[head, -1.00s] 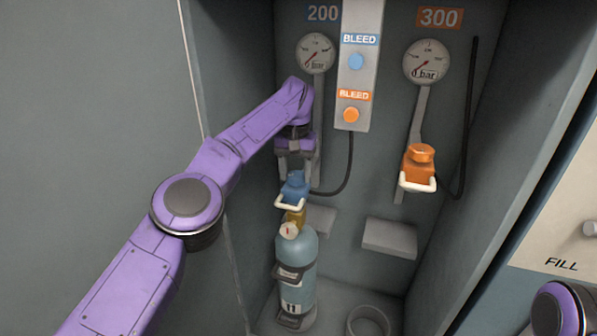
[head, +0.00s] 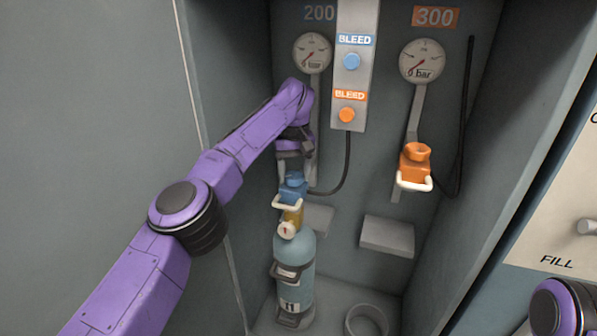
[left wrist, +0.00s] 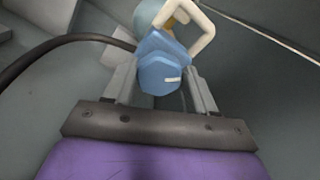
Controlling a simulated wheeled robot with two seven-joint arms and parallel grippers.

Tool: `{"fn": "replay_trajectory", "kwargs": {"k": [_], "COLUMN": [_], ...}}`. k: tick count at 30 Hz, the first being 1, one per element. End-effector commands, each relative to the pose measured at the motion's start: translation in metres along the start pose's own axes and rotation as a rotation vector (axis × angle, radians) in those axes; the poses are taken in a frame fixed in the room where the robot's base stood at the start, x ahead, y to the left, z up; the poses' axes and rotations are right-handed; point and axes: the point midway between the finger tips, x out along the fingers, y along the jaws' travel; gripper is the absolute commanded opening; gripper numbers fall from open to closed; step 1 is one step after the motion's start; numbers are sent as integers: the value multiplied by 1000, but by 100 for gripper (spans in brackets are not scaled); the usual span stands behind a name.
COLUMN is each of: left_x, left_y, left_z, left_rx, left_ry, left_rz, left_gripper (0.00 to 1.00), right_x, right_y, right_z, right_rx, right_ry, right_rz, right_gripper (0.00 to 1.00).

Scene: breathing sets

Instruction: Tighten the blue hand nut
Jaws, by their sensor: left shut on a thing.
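The blue hand nut (left wrist: 161,75) sits between the fingers of my left gripper (left wrist: 161,88) in the left wrist view, and the gripper is shut on it. In the head view the blue fitting (head: 291,190) with its white handle (head: 287,205) sits over the brass valve (head: 292,216) of the grey-blue cylinder (head: 294,262). My left gripper (head: 294,168) comes down on it from above, and the nut itself is mostly hidden there. My right arm (head: 560,306) shows only a link at the lower right; its gripper is out of view.
An orange fitting (head: 415,166) hangs at the right under the 300 gauge (head: 422,61). A bleed panel (head: 352,75) stands between the gauges. A black hose (head: 347,165) runs to the blue fitting. An empty ring holder (head: 367,320) is right of the cylinder.

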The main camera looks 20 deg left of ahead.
Motion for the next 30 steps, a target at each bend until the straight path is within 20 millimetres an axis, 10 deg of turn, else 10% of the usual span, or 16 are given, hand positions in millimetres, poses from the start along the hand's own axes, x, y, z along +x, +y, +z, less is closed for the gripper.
{"fn": "replay_trajectory", "kwargs": {"k": [4, 5, 7, 17, 30], "left_x": [7, 7, 6, -9, -100], "left_y": [-2, -2, -2, 5, 1], "left_z": [1, 1, 0, 1, 0], "left_rx": [-4, -4, -4, 4, 2], "left_ry": [-13, -14, -10, 3, 0], "left_rz": [-7, -7, -6, 10, 11], "left_gripper": [25, 62, 81, 81, 81], "right_x": [1, 1, 1, -4, -80], "right_y": [0, 0, 0, 0, 7], "right_z": [0, 0, 0, -2, -33], "right_rx": [0, 0, 0, 0, 0], "right_ry": [0, 0, 0, 0, 0], "right_rz": [0, 0, 0, 0, 0], "right_gripper": [43, 43, 43, 43, 43]}}
